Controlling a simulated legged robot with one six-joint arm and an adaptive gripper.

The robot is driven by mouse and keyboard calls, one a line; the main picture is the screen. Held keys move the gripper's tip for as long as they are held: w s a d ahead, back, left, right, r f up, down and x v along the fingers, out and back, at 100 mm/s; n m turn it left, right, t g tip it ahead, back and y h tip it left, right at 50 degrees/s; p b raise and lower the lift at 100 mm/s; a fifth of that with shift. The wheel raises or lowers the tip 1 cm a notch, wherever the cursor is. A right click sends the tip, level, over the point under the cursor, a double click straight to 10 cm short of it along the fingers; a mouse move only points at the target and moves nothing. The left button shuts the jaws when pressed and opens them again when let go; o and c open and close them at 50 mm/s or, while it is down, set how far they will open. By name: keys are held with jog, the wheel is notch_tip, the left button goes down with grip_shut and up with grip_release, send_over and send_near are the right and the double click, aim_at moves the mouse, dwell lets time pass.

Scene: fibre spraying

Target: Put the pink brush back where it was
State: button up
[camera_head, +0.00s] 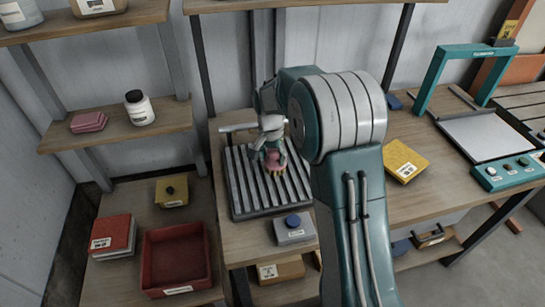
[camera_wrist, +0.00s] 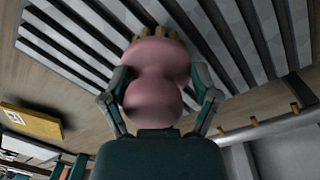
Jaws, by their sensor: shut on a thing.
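The pink brush (camera_head: 275,162) is between the fingers of my gripper (camera_head: 271,152), over the dark slatted rack (camera_head: 236,190) on the bench. In the wrist view, the brush's rounded pink body (camera_wrist: 155,85) sits between the two fingers of my gripper (camera_wrist: 160,92), which are shut on its sides. Its yellow bristles (camera_wrist: 160,34) point toward the slats of the rack (camera_wrist: 70,42). I cannot tell whether the bristles touch the rack. My arm hides part of the bench to the right of the rack.
A horizontal grey bar (camera_head: 238,128) is at the rack's back left. A grey box with a blue knob (camera_head: 295,232) stands in front of the rack. A yellow block (camera_head: 403,161) and teal-framed machine (camera_head: 485,137) are to the right. A red tray (camera_head: 177,258) is at lower left.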

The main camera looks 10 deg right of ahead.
jog(key=o, duration=0.9)
jog(key=r, duration=1.2)
jog(key=shift+w+a, duration=0.25)
